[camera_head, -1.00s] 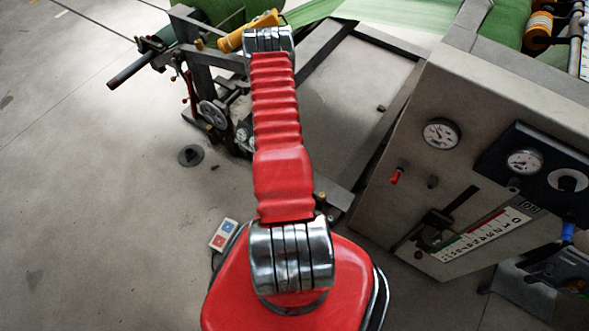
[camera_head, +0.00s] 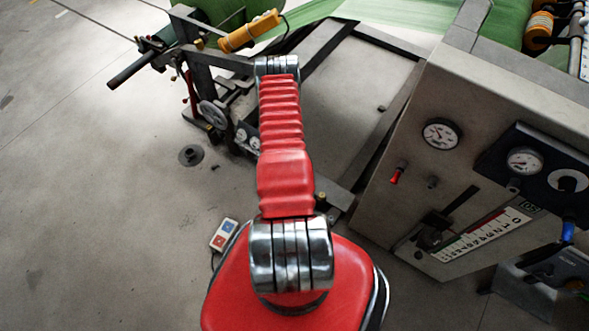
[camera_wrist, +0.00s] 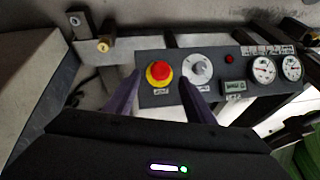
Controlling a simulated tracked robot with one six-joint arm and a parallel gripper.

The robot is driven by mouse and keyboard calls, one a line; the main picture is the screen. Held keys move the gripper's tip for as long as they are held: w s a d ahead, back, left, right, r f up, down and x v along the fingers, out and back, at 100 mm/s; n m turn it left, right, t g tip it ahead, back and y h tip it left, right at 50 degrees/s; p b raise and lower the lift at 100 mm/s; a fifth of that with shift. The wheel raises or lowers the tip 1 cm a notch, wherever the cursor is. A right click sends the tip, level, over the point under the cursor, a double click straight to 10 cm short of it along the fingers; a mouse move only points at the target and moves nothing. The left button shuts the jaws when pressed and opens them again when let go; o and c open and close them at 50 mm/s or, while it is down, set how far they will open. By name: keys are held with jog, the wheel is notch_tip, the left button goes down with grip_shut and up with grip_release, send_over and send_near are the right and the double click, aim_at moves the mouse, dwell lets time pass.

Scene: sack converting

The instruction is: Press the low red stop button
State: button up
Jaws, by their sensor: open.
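The red stop button (camera_wrist: 159,72) shows in the wrist view as a red mushroom head on a yellow ring. It sits at the left end of a dark control panel (camera_wrist: 150,98). My gripper (camera_wrist: 159,80) is open and empty, with its two dark purple fingers pointing at the panel, one on each side of the button in the picture. Whether the fingers touch the panel cannot be told. In the head view my red arm hides the button and the gripper.
A grey knob (camera_wrist: 198,69) sits right of the button, by the right finger. Farther right are a small red lamp (camera_wrist: 229,59) and two gauges (camera_wrist: 264,70). In the head view, a grey cabinet (camera_head: 400,215) stands right; open floor (camera_head: 90,200) lies left.

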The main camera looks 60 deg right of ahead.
jog(key=shift+x, duration=2.5)
grip_shut()
